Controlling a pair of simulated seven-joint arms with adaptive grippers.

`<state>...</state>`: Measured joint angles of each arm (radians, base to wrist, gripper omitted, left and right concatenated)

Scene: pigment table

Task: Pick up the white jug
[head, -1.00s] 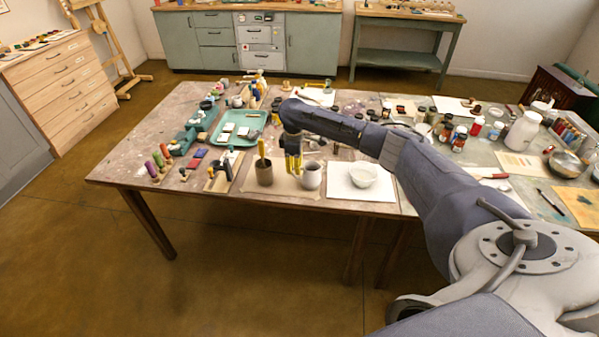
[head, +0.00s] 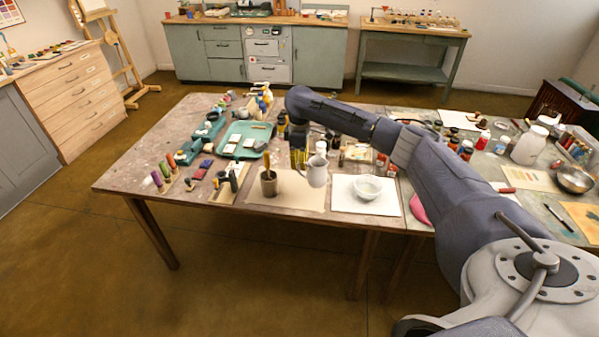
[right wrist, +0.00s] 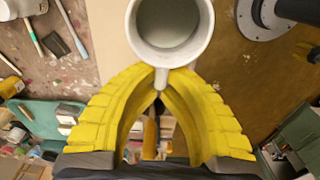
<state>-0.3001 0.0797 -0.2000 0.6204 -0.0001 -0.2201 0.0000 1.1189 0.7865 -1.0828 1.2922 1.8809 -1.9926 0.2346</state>
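The white jug (head: 317,173) hangs a little above the brown paper mat (head: 300,197) on the table, roughly upright. My right gripper (head: 301,158) is on its far left side. In the right wrist view the jug (right wrist: 168,28) shows from above, its round mouth open and its inside pale. The yellow fingertips of my right gripper (right wrist: 162,78) meet around its handle (right wrist: 161,78). My left gripper is not in view.
A brown cup (head: 269,186) with a tool in it stands left of the jug. A white bowl (head: 367,190) stands on a white sheet (head: 385,207) to its right. A green tray (head: 244,151) and several jars crowd the table behind.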

